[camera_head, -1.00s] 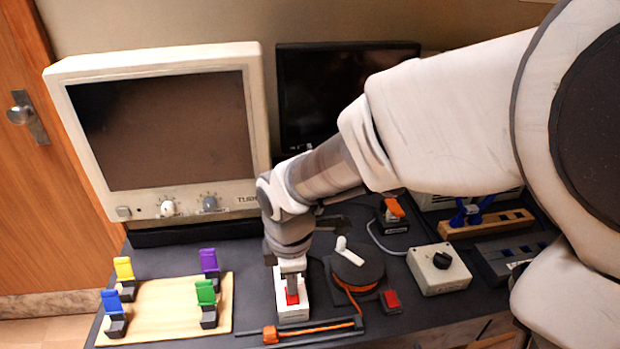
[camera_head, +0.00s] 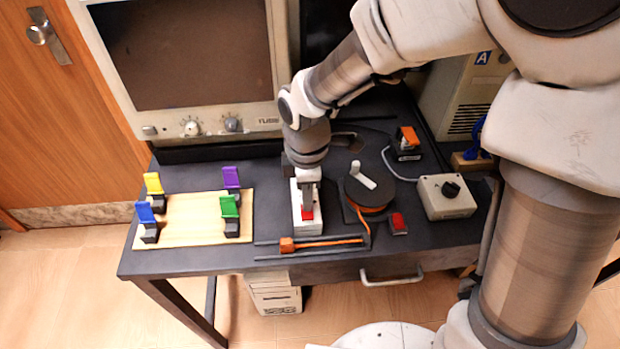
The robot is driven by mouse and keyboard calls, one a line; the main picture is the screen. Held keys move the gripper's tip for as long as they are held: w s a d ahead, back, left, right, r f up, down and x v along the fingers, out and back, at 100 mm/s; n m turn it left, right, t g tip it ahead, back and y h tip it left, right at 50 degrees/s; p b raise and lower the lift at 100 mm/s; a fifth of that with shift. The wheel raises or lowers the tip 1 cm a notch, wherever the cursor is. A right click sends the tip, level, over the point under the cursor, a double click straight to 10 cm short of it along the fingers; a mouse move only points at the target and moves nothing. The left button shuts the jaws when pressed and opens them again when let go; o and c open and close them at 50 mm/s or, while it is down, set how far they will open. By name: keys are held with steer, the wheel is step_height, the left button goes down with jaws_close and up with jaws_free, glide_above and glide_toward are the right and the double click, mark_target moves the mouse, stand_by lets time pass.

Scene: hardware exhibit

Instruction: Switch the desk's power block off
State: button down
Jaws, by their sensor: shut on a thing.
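The power block is a long white block (camera_head: 309,228) lying on the dark desk (camera_head: 200,262), left of the orange cable reel. A red switch (camera_head: 307,215) shows on its top near the front end. My gripper (camera_head: 307,208) points down over the block. Its fingers are shut at the red switch and partly hide it. The arm hides the back end of the block. The tilt of the switch is too small to make out.
Left is a wooden board (camera_head: 190,238) with several coloured levers. Right of the block are a cable reel (camera_head: 367,192), a small red button (camera_head: 398,223) and a knob box (camera_head: 446,200). An orange slider (camera_head: 287,244) lies in front. A monitor (camera_head: 185,65) stands behind.

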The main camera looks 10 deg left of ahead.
steer(key=shift+s+d+f, duration=0.2)
steer(key=shift+s+f, duration=0.1)
steer(key=shift+f, duration=0.4)
steer(key=shift+s+d, duration=0.1)
steer(key=shift+s, duration=0.5)
steer(key=shift+r, duration=0.1)
steer(key=r+p, duration=0.1)
steer(key=r, duration=0.1)
steer(key=r+p, duration=0.1)
steer(key=p, duration=0.1)
steer(key=w+r+p, duration=0.1)
steer(key=r+p, duration=0.1)
steer(key=shift+a+r, duration=0.3)
steer(key=shift+r, duration=0.05)
step_height(320, 180, up, 10)
steer(key=p, duration=0.1)
steer(key=shift+f+p, duration=0.25)
steer(key=shift+p, duration=0.05)
steer(key=shift+w+d, duration=0.1)
